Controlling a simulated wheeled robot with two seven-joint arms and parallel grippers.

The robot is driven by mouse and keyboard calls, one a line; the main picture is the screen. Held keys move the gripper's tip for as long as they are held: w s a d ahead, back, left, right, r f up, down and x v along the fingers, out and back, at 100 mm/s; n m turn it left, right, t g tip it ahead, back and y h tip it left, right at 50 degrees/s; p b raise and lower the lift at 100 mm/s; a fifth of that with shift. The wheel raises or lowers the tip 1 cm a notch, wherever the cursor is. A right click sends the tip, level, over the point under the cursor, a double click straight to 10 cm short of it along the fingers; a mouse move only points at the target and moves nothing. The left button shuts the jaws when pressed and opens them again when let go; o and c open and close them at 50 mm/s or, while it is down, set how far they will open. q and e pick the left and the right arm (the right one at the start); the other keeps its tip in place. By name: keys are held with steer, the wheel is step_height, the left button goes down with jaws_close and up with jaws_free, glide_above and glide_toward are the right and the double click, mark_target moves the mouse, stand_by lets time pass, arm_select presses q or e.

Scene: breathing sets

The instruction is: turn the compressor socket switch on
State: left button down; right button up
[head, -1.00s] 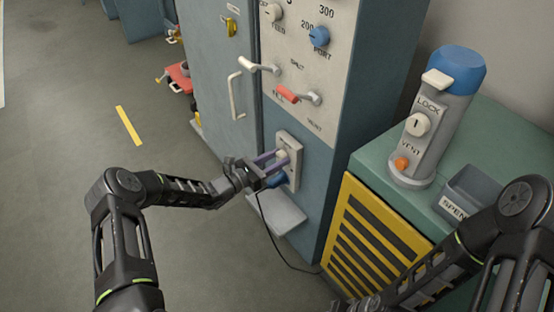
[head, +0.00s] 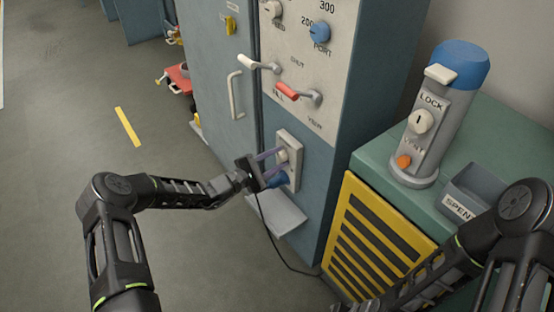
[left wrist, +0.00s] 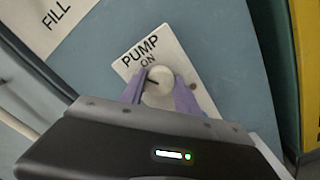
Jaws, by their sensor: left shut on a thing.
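The switch is a round cream knob (head: 283,156) on a pale plate (head: 294,148) low on the blue-grey cabinet front. In the left wrist view the knob (left wrist: 158,82) stands on a plate (left wrist: 181,48) labelled PUMP, with ON above the knob. A dark mark on the knob points to the left there. My left gripper (head: 277,160) is shut on the knob, with a purple finger on each side of it. It also shows in the left wrist view (left wrist: 160,92). A blue thing (head: 277,180) sits just below the knob. My right gripper is out of view.
Fill and vent levers (head: 288,92) and a blue port knob (head: 319,33) are on the panel above. A grey shelf (head: 278,213) juts out below the switch, and a dark cable hangs there. A lock-and-vent cylinder (head: 435,120) and a spent bin (head: 478,188) stand on the green top at right.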

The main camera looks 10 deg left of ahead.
arm_select(q)
steer(key=m, duration=0.6)
steer(key=shift+f, duration=0.1)
stand_by(0.4)
steer(key=c, duration=0.9)
jaws_free()
steer(key=shift+s, duration=0.1)
steer(key=v, duration=0.7)
steer(key=shift+s+a, duration=0.2)
steer(key=shift+s, duration=0.05)
